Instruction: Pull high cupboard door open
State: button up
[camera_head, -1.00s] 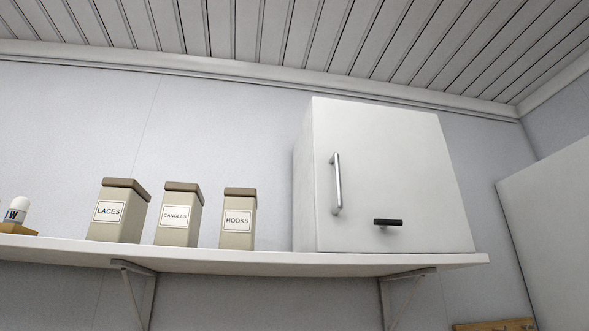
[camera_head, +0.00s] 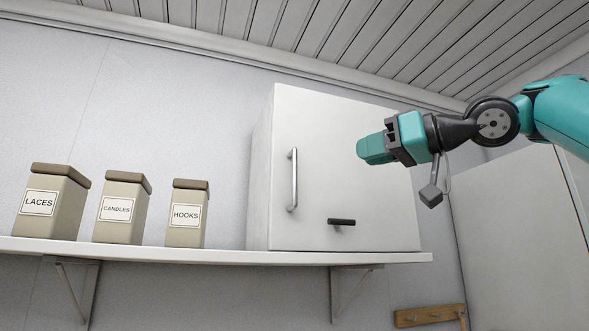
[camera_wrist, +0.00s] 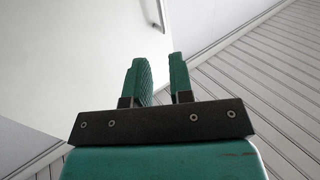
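The high cupboard (camera_head: 260,165) is a white box on a wall shelf, and its door (camera_head: 350,130) is shut. A vertical silver bar handle (camera_head: 293,180) is on the door's left side. A short black handle (camera_head: 341,222) sits low on the door. My gripper (camera_head: 370,150) is in front of the door's right half, to the right of the silver handle and apart from it. In the wrist view its two green fingers (camera_wrist: 158,72) stand apart with nothing between them. A silver bar (camera_wrist: 160,13) shows beyond them at the top.
The shelf (camera_head: 200,253) carries several lidded tins, labelled LACES (camera_head: 45,205), CANDLES (camera_head: 120,210) and HOOKS (camera_head: 186,215), left of the cupboard. A wooden peg rail (camera_head: 428,316) is below right. A tall pale panel (camera_head: 510,230) stands at the right. The slatted ceiling (camera_head: 330,35) is above.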

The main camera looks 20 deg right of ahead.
jog(key=p, duration=0.4)
send_over(295, 202)
jog(key=shift+s+d, duration=0.3)
jog(key=shift+d, duration=0.15)
jog(key=shift+w+a, duration=0.35)
jog(key=shift+w, duration=0.25)
jog(key=shift+f, duration=0.1)
grip_shut()
